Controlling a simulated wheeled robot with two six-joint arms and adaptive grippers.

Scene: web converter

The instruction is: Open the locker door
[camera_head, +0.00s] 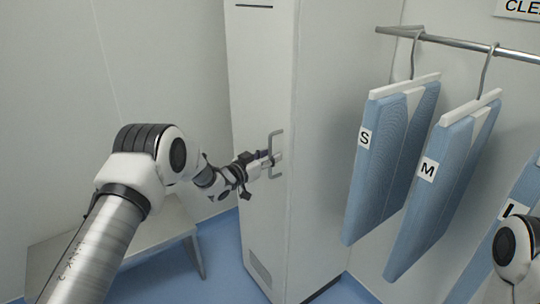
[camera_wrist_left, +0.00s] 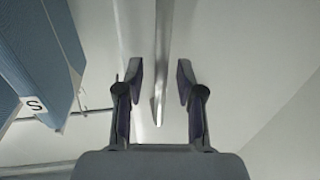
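The tall white locker stands in the middle of the head view, and its front door (camera_head: 262,80) looks shut. A grey bracket-shaped handle (camera_head: 271,141) sits upright near the door's right edge. My left gripper (camera_head: 268,158) is at the handle. In the left wrist view, the two dark fingers of my left gripper (camera_wrist_left: 160,82) are open on either side of a pale upright bar (camera_wrist_left: 160,90), which appears to be the handle. Gaps show between the bar and both fingers. My right gripper is out of view.
Blue garments marked S (camera_head: 392,150) and M (camera_head: 440,180) hang from a metal rail (camera_head: 450,42) right of the locker. A grey bench (camera_head: 120,240) stands at the lower left. Blue floor (camera_head: 225,245) shows between bench and locker.

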